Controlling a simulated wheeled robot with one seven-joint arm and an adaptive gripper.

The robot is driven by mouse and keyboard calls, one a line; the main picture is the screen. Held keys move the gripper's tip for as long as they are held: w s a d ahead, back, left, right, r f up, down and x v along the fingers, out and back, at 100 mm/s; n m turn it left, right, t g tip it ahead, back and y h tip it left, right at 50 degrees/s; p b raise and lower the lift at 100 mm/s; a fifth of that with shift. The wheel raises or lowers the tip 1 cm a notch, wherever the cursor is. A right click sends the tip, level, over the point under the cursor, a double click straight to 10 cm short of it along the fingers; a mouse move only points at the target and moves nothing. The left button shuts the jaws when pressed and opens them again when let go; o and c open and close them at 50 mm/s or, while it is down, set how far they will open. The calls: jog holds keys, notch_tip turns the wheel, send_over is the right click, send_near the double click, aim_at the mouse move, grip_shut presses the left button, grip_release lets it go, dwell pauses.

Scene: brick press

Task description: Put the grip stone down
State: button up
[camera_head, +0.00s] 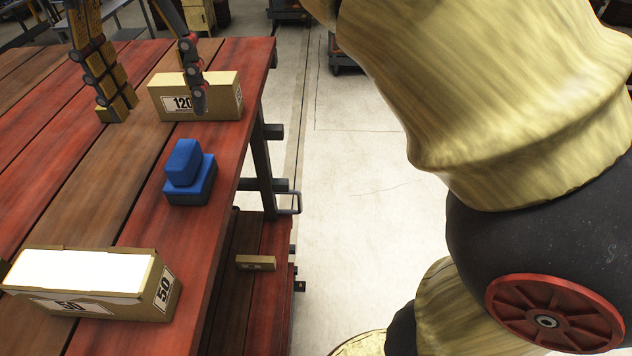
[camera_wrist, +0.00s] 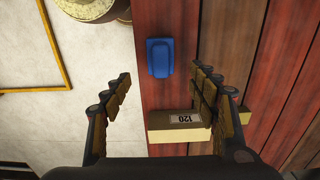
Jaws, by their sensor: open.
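A blue two-tier block (camera_head: 190,180), which I take to be the grip stone, sits upright on the red-brown plank table (camera_head: 140,215) near its right edge. It is apart from my gripper. My gripper (camera_head: 158,108) is open, with its jointed fingers spread wide and nothing held between them. In the head view one finger is left of the box marked 120 (camera_head: 222,103) and the other overlaps its front. In the wrist view the blue block (camera_wrist: 159,58) shows beyond the fingertips, between the two fingers, and the 120 box (camera_wrist: 160,136) lies nearer.
A box marked 50 (camera_head: 165,296) with a bright white top stands at the table's near end. A small tan block (camera_head: 256,263) lies on a lower shelf. The pale floor (camera_head: 345,190) right of the table is open. The table between the blue block and the 50 box is clear.

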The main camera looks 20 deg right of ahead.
jog(key=s+d+f+n+t, duration=0.2)
jog(key=s+d+f, duration=0.1)
jog(key=d+f, duration=0.8)
jog(key=s+d+f+n+t, duration=0.2)
jog(key=d+f, duration=0.9)
jog(key=f, duration=0.8)
jog(key=shift+s+d+f+t, duration=0.15)
jog(key=shift+s+d+t, duration=0.15)
jog(key=shift+s+t, duration=0.75)
jog(key=shift+s+f+g, duration=0.1)
jog(key=shift+s+g, duration=0.1)
jog(key=shift+g, duration=0.05)
notch_tip(320, 180, down, 31)
jog(key=b, duration=3.1)
jog(key=shift+r, duration=0.2)
jog(key=shift+o, duration=0.5)
